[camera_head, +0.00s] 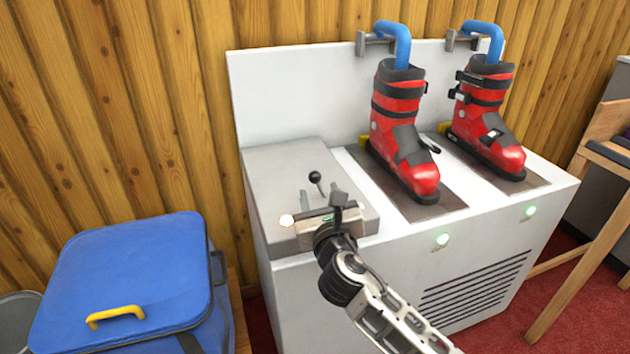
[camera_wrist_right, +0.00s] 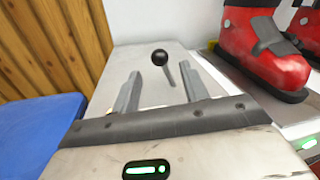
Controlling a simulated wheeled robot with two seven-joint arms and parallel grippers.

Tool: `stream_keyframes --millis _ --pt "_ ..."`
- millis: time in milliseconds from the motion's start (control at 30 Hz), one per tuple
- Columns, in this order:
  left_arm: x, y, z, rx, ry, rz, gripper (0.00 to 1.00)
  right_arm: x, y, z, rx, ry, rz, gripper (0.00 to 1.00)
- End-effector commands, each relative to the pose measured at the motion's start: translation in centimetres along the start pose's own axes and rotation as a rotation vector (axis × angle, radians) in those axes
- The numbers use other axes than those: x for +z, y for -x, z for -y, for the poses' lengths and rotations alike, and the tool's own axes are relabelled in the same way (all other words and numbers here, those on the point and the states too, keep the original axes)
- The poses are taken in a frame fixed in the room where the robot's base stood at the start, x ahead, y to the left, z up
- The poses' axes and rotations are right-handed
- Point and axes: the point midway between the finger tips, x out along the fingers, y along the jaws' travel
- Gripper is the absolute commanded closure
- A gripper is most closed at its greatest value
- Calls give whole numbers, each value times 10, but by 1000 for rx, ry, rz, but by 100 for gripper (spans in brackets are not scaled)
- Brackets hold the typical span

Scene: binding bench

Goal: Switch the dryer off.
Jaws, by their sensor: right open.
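The dryer (camera_head: 320,280) is a white cabinet with a grey raised box (camera_head: 270,170) on its left. A lever with a black ball knob (camera_head: 315,177) stands up from that box; it also shows in the right wrist view (camera_wrist_right: 160,58). A lit orange-white lamp (camera_head: 287,220) is at the box's front left. My right gripper (camera_head: 319,196) is over the box, just in front of the lever. In the right wrist view its two fingers (camera_wrist_right: 160,90) are apart and empty, with the knob beyond and between them. My left gripper is not in view.
Two red ski boots (camera_head: 402,130) (camera_head: 488,115) stand on the dryer under blue hooked pipes (camera_head: 392,42). Green lamps (camera_head: 442,240) glow on the front. A blue box with a yellow handle (camera_head: 130,270) stands at left, a wooden chair (camera_head: 590,220) at right. A wooden wall is behind.

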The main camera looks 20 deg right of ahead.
Motion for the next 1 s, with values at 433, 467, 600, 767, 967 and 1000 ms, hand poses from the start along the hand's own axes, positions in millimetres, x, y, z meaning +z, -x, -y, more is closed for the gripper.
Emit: stream_keyframes --millis 433,467,600,767,967,1000 --pt "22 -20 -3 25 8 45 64 -1 -64 0 1 -2 -1 55" --pt "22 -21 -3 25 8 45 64 -1 -65 0 1 -2 -1 55" --pt "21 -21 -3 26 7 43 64 0 -67 0 1 -2 -1 55" --pt "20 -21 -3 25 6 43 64 0 -67 0 1 -2 -1 55" --pt "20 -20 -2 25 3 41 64 0 -67 0 1 -2 -1 100" --pt "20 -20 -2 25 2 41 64 0 -67 0 1 -2 -1 100"
